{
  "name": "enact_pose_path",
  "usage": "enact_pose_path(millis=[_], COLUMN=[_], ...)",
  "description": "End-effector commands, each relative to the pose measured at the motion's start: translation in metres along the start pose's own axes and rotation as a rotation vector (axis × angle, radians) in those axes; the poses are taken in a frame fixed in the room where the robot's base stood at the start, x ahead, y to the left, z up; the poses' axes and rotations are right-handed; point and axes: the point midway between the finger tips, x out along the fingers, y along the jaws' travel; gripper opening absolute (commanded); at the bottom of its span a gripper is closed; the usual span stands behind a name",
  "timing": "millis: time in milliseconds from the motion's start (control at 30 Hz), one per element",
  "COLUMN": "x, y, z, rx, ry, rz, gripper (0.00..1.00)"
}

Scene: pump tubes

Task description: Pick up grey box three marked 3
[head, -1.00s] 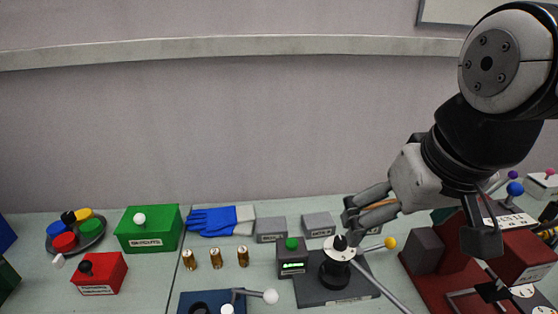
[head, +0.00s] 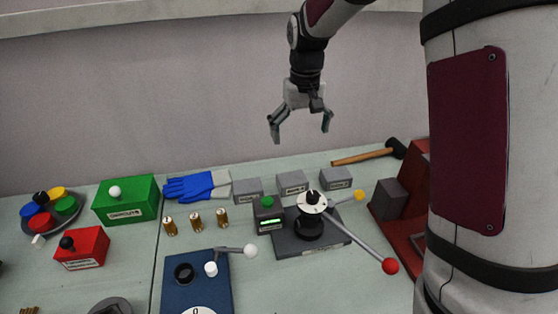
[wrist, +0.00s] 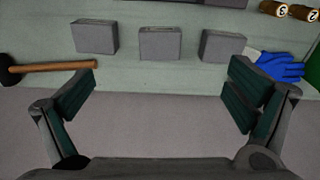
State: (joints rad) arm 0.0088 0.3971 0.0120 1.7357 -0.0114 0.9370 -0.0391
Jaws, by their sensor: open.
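Three small grey boxes stand in a row at the back of the bench: the left box (head: 247,190), the middle box (head: 292,182) and the right box (head: 336,179). Their front labels are too small to read, so I cannot tell which is marked 3. My gripper (head: 300,128) is open and empty, fingers down, in the air above the row, apart from it. In the wrist view the order is reversed: left (wrist: 95,37), middle (wrist: 160,43) and right (wrist: 222,46). There the middle box shows between the open fingers (wrist: 162,88).
A hammer (head: 362,157) lies right of the boxes, and blue gloves (head: 190,187) lie left. A black device with a green button (head: 267,215) and a lever stand (head: 309,225) with a red-tipped rod are in front. A wall (head: 150,110) rises behind.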

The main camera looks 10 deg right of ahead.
Motion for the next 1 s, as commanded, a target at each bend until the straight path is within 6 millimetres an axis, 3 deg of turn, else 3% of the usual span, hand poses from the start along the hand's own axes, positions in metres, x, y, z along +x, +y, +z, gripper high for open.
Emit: enact_pose_path(millis=[100,300,467,800,1000], x=[0.038,0.073,0.086,0.146,0.162], y=[0.000,0.001,0.001,0.000,0.000], z=[-0.021,-0.038,-0.039,-0.035,-0.034], rx=[-0.004,-0.007,-0.007,-0.007,-0.007], ry=[-0.040,-0.070,-0.074,-0.074,-0.072], rz=[-0.004,-0.008,-0.008,-0.008,-0.008], gripper=[0.98,0.98,0.98,0.98,0.98])
